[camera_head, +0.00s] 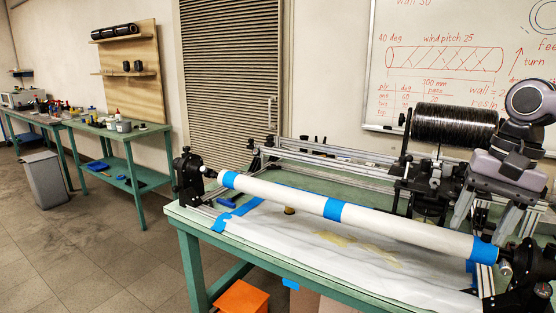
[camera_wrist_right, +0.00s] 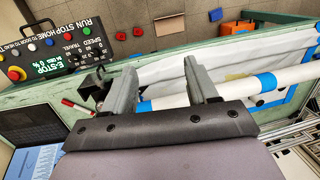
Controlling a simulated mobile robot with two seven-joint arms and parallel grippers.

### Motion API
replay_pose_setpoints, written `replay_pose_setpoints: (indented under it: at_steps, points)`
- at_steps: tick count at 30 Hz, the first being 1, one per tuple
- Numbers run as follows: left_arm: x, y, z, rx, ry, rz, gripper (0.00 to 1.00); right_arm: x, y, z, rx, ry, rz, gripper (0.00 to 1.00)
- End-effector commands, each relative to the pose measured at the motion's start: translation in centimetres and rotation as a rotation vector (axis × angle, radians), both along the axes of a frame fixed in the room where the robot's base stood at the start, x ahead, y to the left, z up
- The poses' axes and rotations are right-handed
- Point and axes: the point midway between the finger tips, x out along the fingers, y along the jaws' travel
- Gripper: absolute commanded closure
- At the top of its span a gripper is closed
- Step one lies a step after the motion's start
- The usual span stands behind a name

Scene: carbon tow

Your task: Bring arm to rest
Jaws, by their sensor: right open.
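My right arm comes in at the right edge of the head view. Its gripper (camera_head: 482,214) points down beside the winding machine, near the right end of the white tube. In the right wrist view, the two grey fingers of this gripper (camera_wrist_right: 160,72) stand wide apart with nothing held between them. The white tube (camera_head: 285,199) with blue tape bands lies across the machine, and it also shows beyond the fingers in the right wrist view (camera_wrist_right: 222,90). My left gripper is not in view.
A spool of black tow (camera_head: 455,123) sits on the carriage close to my right gripper. A control box with an E-STOP label (camera_wrist_right: 62,48) is at the upper left of the wrist view. The green bench (camera_head: 190,222) carries the machine. Open floor (camera_head: 90,255) lies left.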

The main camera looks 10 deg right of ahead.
Motion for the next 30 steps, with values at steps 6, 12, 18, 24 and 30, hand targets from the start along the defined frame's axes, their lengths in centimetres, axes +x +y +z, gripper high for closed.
replay_pose_setpoints:
  at_steps: [6, 12, 18, 24, 30]
  points:
    - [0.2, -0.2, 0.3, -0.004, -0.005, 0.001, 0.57, -0.3, -1.2, -5.1, 0.334, 0.018, -0.395, 0.42]
    - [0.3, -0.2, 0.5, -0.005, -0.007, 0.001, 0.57, -0.7, -1.8, -10.0, 0.695, 0.114, -0.852, 0.42]
    - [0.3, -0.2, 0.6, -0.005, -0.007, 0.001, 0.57, -1.2, -2.2, -14.8, 1.053, 0.295, -1.327, 0.42]
    - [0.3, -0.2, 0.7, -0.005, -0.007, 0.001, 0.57, -2.4, -2.2, -19.9, 1.391, 0.576, -1.797, 0.42]
    - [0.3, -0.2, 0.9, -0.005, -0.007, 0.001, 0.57, -4.2, -1.3, -25.4, 1.697, 0.968, -2.244, 0.42]
